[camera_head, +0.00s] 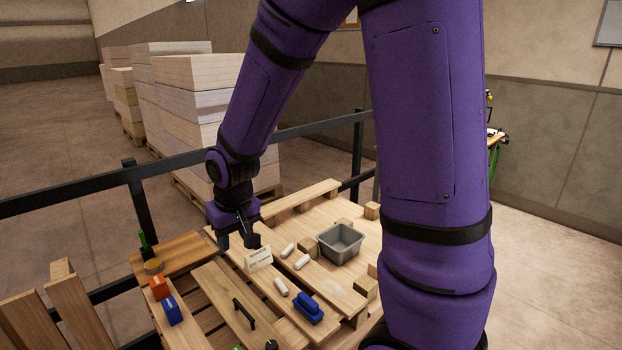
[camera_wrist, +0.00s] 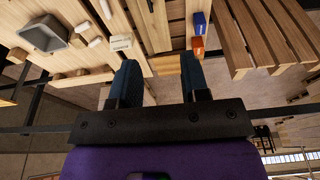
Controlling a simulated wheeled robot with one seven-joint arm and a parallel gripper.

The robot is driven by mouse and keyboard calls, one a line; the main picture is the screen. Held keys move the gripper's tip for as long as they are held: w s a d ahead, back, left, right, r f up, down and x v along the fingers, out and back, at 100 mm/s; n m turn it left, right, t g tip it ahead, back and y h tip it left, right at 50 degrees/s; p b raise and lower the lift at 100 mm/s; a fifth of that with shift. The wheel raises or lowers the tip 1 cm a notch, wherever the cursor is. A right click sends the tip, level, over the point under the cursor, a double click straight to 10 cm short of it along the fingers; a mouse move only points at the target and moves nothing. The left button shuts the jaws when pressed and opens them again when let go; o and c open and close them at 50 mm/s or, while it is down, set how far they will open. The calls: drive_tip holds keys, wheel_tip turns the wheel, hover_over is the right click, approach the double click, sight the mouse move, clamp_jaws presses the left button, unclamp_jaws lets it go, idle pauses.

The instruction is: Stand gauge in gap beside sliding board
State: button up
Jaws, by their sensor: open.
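My gripper (camera_head: 237,241) is open and empty above the far end of the pallet-like worktop; in the wrist view its two fingers (camera_wrist: 160,78) are apart with nothing between them. A wooden board with a black handle (camera_head: 222,293), apparently the sliding board, lies among the slats; it also shows in the wrist view (camera_wrist: 151,30). A dark gap runs along its left side. An orange block (camera_head: 159,287) and a blue block (camera_head: 172,310) stand left of that gap. I cannot tell for sure which piece is the gauge.
A small printed card (camera_head: 259,259) stands just right of my gripper. Several white rolls (camera_head: 302,262), a grey bin (camera_head: 341,243), a blue object (camera_head: 308,308) and wooden blocks lie on the right. A black rail (camera_head: 80,197) runs behind, before stacked reams (camera_head: 190,100).

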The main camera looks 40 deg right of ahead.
drive_tip(key=s+d+r+t, duration=0.2)
drive_tip(key=s+d+r, duration=0.1)
drive_tip(key=s+r, duration=1.6)
drive_tip(key=shift+s+t, duration=0.4)
drive_tip(key=shift+s, duration=0.3)
